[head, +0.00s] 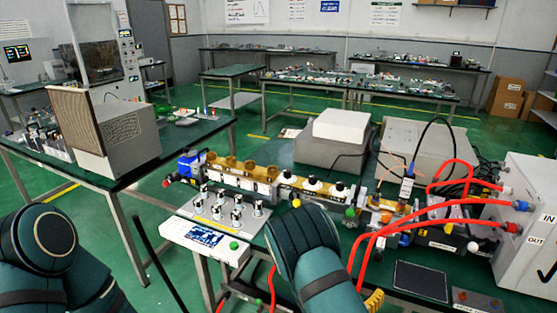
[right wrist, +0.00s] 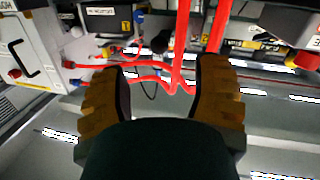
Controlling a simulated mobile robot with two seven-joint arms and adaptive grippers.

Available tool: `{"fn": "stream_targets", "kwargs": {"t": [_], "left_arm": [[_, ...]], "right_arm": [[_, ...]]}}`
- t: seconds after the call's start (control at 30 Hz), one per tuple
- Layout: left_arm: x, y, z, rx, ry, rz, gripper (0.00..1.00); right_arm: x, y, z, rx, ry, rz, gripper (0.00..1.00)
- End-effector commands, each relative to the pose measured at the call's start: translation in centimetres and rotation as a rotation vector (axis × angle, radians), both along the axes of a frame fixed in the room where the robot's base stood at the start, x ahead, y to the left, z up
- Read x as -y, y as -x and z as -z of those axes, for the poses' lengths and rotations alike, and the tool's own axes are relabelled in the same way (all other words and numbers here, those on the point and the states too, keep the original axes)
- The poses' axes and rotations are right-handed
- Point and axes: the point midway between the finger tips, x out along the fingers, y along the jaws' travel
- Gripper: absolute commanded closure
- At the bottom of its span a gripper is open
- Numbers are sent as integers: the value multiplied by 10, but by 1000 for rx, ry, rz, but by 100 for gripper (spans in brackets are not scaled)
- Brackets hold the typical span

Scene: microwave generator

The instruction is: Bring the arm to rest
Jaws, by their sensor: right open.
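My right arm (head: 305,245) reaches in from the bottom middle in the head view, in front of the workbench. Its right gripper (right wrist: 164,68) shows in the right wrist view with two yellow-brown fingers spread apart and nothing between them. Only a bit of yellow finger shows at the bottom in the head view (head: 373,301). Red hoses (right wrist: 183,40) run behind the gap between the fingers; I cannot tell how far off. My left arm (head: 45,240) is folded at the lower left, and its gripper is out of view.
The bench carries a brass waveguide line (head: 230,173), a white display unit (head: 205,238), a black pad (head: 420,281) and a white IN/OUT box (head: 530,225). Red hoses (head: 410,222) arch above the right side. A left table (head: 190,140) holds a beige box. Green floor (head: 180,245) lies between.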

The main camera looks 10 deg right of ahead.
Motion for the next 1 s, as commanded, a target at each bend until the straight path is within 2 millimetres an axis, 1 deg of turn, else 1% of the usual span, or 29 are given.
{"fn": "stream_targets", "kwargs": {"t": [0.07,0.1,0.17,0.2,0.23,0.27,0.3,0.33,0.4,0.5,0.6,0.73,1.0], "left_arm": [[0,0,0,0,0,0,51],[0,0,0,0,0,0,51],[0,0,0,0,0,0,51],[0,0,0,0,0,0,51],[0,0,0,0,0,0,51],[0,0,0,0,0,0,51],[0,0,0,0,0,0,51],[0,0,0,0,0,0,51],[0,0,0,0,0,0,51],[0,0,0,0,0,0,51],[0,0,0,0,0,0,51],[0,0,0,0,0,0,51],[0,0,0,0,0,0,51]], "right_arm": [[-2,9,28,-103,-106,-4,37],[-7,16,46,-175,-181,-13,37],[-21,30,76,-304,-319,-39,37],[-35,42,95,-394,-417,-66,37],[-47,51,107,-464,-490,-91,37],[-60,61,116,-529,-560,-120,37],[-79,74,125,-615,-646,-165,37],[-93,83,129,-674,-707,-201,37],[-123,105,131,-802,-824,-292,37],[-156,131,124,-946,-935,-421,37],[-176,151,114,-1045,-992,-522,37],[-187,165,106,-1110,-1018,-592,37],[-189,167,105,-1122,-1019,-605,37]]}}
